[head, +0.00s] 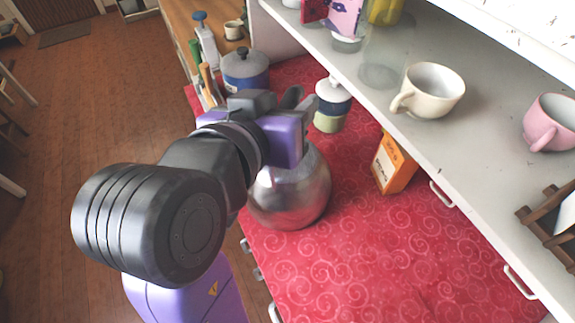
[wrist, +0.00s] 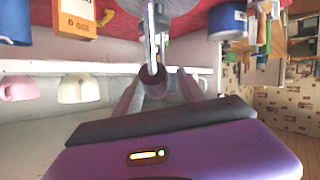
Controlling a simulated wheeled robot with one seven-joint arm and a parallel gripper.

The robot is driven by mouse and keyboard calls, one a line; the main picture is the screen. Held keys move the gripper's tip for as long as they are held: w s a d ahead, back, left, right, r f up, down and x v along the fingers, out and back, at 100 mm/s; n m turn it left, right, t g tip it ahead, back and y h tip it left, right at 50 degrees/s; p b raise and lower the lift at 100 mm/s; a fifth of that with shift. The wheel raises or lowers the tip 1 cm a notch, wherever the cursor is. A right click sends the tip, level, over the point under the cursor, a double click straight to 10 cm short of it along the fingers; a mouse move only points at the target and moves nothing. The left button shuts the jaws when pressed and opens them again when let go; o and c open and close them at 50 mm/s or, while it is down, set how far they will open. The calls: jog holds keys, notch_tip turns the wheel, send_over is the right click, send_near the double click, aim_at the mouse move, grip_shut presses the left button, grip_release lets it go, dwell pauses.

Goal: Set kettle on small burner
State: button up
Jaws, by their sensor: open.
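The kettle (head: 292,195) is a round, shiny metal vessel on the red oilcloth counter, partly hidden by my arm and gripper. My gripper (head: 294,98) is over the top of the kettle. In the wrist view the kettle (wrist: 178,6) shows at the top edge, with a thin metal bar and a dark end pointing toward my gripper (wrist: 160,88). The fingers are open, with this dark part between or just in front of them; contact cannot be told. No small burner can be made out in either view.
Behind the kettle stand a blue pot (head: 245,68) and a lidded jar (head: 332,105). An orange box (head: 393,165) is to the right. A shelf (head: 465,150) with a cream cup (head: 429,90) and a pink cup (head: 551,122) overhangs the counter. The red cloth (head: 400,250) in front is clear.

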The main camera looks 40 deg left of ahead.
jog(key=shift+w, duration=0.1)
jog(key=shift+c, duration=0.2)
grip_shut()
jog(key=shift+r, duration=0.15)
dwell(1.1)
